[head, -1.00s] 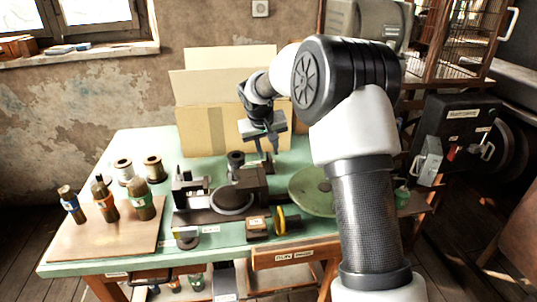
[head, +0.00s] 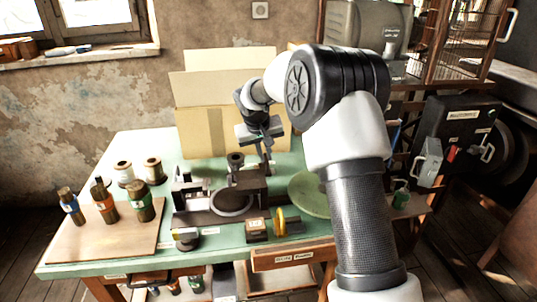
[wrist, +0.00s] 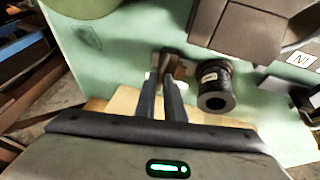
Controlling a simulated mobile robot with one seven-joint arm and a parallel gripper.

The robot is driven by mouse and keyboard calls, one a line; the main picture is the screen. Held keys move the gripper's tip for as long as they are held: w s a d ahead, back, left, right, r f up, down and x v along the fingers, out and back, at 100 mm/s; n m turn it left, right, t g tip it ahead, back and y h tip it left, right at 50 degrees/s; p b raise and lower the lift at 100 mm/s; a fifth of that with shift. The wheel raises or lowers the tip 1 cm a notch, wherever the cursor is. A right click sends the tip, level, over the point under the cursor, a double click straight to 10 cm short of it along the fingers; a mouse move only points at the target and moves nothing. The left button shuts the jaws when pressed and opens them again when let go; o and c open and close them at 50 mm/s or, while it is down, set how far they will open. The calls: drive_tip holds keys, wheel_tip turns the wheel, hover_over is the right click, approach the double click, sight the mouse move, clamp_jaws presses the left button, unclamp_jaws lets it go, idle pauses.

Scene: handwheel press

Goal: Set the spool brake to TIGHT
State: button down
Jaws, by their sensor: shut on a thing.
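My gripper (head: 267,157) reaches down over the back of the green bench, just right of the dark press. In the wrist view its two fingers (wrist: 160,82) are close together and shut on a small brown-and-dark lever-like piece (wrist: 172,62), which I take to be the spool brake lever. The fingers partly hide it, and I cannot read its setting. A black spool (wrist: 214,88) with a small pale label stands beside it, apart from the fingers. This spool also shows in the head view (head: 236,160).
The dark press body (head: 247,184) stands left of my gripper, with a round green disc (head: 309,193) to the right. An open cardboard box (head: 222,125) is behind.

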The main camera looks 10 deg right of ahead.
drive_tip(key=shift+a, duration=1.95)
drive_tip(key=c, duration=1.8)
unclamp_jaws()
drive_tip(key=shift+a, duration=0.15)
drive_tip(key=shift+c, duration=0.2)
drive_tip(key=shift+s+r, duration=0.1)
drive_tip(key=shift+r, duration=0.15)
drive_tip(key=p+v, duration=0.2)
drive_tip(key=v, duration=1.5)
